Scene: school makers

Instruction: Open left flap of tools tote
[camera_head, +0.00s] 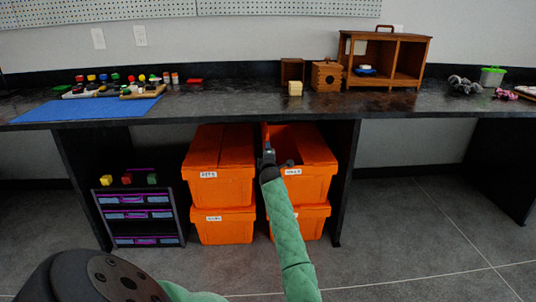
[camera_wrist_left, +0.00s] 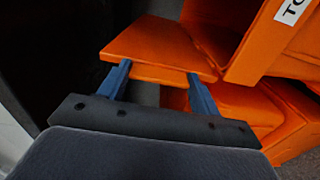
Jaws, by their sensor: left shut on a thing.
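The tools tote (camera_head: 306,190) is the upper orange tote of the right stack under the bench, with a white label on its front. Its left side is open onto a dark interior, and its right flap (camera_head: 312,143) lies shut. The left flap (camera_head: 265,132) stands raised at the left edge. In the left wrist view the flap (camera_wrist_left: 155,48) is an orange panel, with the tote's label (camera_wrist_left: 292,10) at upper right. My left gripper (camera_head: 267,158) is at the tote's front left corner, its blue fingers (camera_wrist_left: 160,88) shut on the flap. My right gripper is out of view.
Another orange tote stack (camera_head: 220,178) stands close to the left, leaving a narrow gap. A dark drawer unit (camera_head: 138,215) is further left. A bench leg (camera_head: 345,185) is close to the right. The bench top (camera_head: 235,97) overhangs the totes. The floor in front is clear.

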